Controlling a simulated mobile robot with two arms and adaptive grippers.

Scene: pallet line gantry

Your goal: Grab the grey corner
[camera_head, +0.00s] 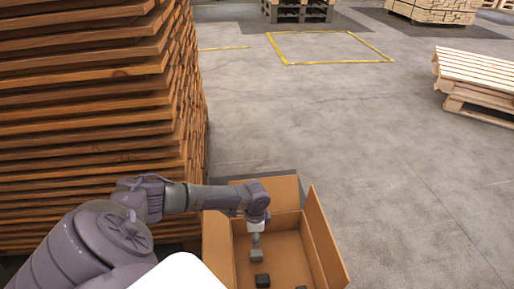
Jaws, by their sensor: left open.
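My left gripper (256,240) reaches down into an open cardboard box (318,235). It is small in the picture, and its fingers are hard to make out; it is open. A small grey piece (257,257) lies directly below it on the box floor and may be the grey corner. I cannot tell whether the fingertips touch it. A dark, almost black piece (262,281) lies nearer to me in the box. My right gripper is not in view.
A tall stack of brown wooden boards (90,120) stands close on the left, beside my arm. The box flaps stand open around it. Pale pallets (478,80) stand at the far right. The grey floor (400,160) right of the box is clear.

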